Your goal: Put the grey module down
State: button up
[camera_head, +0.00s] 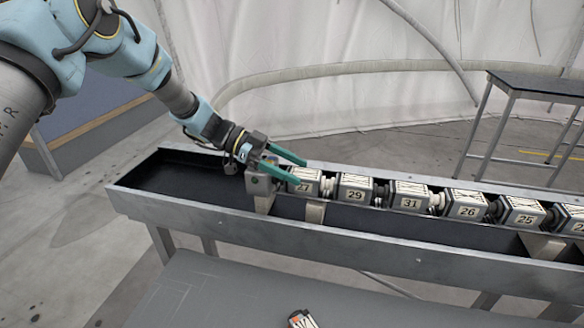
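A row of grey box-shaped modules with white, numbered faces lies along the long metal trough (135,199). The leftmost one is the grey module marked 27 (306,186). To its right are modules marked 29 (354,192), 31 (408,197), 26 (466,206) and 25 (522,216). The fingers look open. I see no module clearly held between them, and contact with module 27 cannot be made out.
The left part of the trough is empty and dark. A grey table (235,297) fills the front, with a small, cut-off object (302,319) at the bottom edge. A dark-topped metal table (540,86) stands at the back right. White tent cloth hangs behind.

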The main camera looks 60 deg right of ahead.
jog(key=shift+o, duration=0.6)
jog(key=b+v, duration=0.3)
jog(key=v, duration=0.8)
jog(key=shift+b, duration=0.4)
jog(key=shift+w+a+r, duration=0.15)
jog(key=shift+w+r, duration=0.15)
jog(key=shift+w, duration=0.2)
